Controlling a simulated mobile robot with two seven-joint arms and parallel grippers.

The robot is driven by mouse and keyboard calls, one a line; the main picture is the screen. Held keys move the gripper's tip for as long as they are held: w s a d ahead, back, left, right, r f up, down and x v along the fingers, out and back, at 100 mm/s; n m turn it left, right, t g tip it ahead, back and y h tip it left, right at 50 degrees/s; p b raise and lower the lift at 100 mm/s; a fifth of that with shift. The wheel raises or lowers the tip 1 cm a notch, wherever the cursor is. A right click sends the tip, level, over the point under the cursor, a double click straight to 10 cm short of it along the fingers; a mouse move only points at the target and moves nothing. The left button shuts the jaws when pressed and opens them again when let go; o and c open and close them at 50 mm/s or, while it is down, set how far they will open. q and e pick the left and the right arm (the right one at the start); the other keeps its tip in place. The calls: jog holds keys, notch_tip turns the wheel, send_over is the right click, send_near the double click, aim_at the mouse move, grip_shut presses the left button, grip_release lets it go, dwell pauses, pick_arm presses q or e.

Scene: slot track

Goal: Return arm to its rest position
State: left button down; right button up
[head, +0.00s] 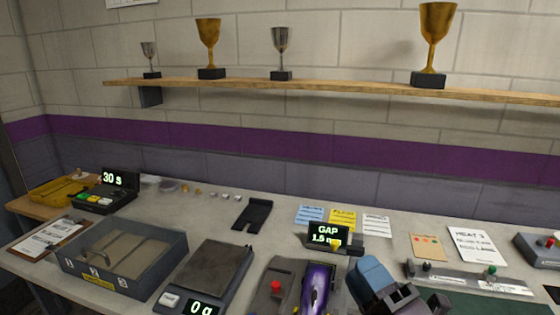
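My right gripper (403,296) shows at the bottom edge of the head view, right of the middle. Its blue-grey and dark parts are partly cut off, and I cannot tell whether its fingers are open or shut. A purple slot car (317,287) sits just left of it, its lower end cut off by the frame. A gap gauge (328,234) reading "GAP" with a yellow piece stands behind the car. My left gripper is not in view.
A grey box with compartments (152,290), a scale (202,306) reading 0 g and a timer (113,180) reading 30 s stand on the left. A track piece (465,281) lies at right. A shelf (300,88) with trophies hangs above. Bare bench lies behind the scale.

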jog(key=s+d+f+m+g+h, duration=0.4)
jog(key=d+f+m+g+h, duration=0.3)
jog(key=d+f+m+h, duration=0.75)
jog(key=s+f+m+g+y, duration=0.3)
jog(key=s+f+m+g, duration=0.8)
jog(key=s, duration=0.5)
jog(key=w+f+n+t+y, duration=0.1)
jog(key=w+f+n+t, duration=0.1)
jog(key=w+f+t, duration=0.5)
jog(key=shift+w+d+f+n+t, duration=0.35)
jog(key=shift+f+t, duration=0.85)
jog(key=shift+f, duration=0.95)
jog(key=shift+s, duration=0.1)
